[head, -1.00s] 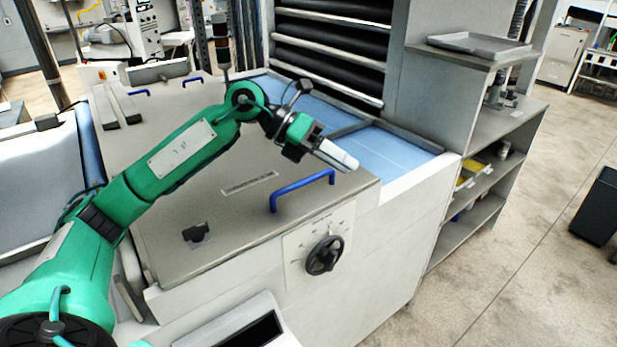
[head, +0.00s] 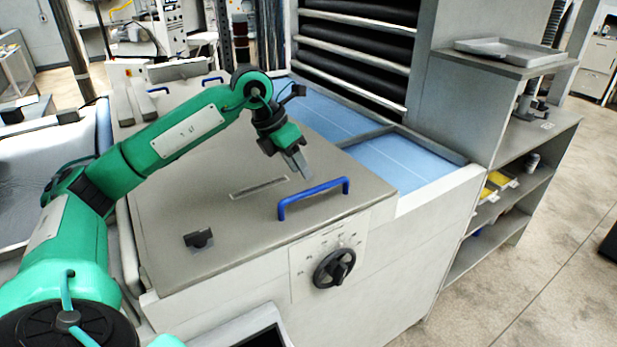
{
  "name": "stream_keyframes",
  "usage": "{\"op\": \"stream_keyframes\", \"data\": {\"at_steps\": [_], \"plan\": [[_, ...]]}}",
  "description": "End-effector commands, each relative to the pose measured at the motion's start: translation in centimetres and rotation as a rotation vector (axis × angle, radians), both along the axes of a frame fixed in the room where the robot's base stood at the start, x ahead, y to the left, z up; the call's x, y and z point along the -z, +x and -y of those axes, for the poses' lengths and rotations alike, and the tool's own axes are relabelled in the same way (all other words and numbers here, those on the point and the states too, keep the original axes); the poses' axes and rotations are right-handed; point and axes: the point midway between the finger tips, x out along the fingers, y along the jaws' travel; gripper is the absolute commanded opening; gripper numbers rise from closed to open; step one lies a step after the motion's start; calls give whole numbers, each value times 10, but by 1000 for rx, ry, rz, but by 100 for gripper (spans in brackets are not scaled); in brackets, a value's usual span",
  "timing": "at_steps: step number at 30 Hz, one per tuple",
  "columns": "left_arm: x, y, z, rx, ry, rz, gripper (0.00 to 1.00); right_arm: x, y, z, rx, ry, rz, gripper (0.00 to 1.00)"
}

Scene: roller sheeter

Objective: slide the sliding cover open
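The sliding cover (head: 215,215) is a flat grey-beige panel on top of the white machine, with a blue bar handle (head: 313,197) near its front right edge. The blue bed (head: 400,160) shows uncovered to the right of the panel. My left gripper (head: 301,170) hangs over the cover, just behind and above the blue handle, pointing down. It appears apart from the handle. Its fingers look close together, but their gap is too small to judge. My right gripper does not show.
A black dial (head: 334,268) sits on the machine's front below the handle. A black latch-like knob (head: 198,239) stands on the cover's left front. Black rollers (head: 360,48) rise behind the bed. A shelf unit (head: 500,215) with a tray (head: 508,52) stands at the right.

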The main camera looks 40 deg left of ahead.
Motion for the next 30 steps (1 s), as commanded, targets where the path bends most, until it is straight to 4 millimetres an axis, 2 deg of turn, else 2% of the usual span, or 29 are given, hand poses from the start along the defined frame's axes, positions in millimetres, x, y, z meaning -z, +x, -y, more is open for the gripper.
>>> {"op": "stream_keyframes", "data": {"at_steps": [1, 9, 15, 21, 23, 27, 30], "plan": [[7, 2, 4, 2, 0, -5, 36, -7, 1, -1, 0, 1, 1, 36], [42, 14, 15, 1, -1, -1, 36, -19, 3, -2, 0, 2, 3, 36], [51, 16, 18, 1, -1, 1, 36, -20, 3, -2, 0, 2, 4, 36], [51, 16, 18, 1, -1, 1, 36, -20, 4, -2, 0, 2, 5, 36], [51, 16, 18, 1, -1, 1, 26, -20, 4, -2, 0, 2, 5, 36], [51, 16, 18, 1, -1, 1, 0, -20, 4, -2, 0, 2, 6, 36], [51, 16, 18, 1, -1, 1, 0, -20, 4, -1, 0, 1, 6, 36]]}}
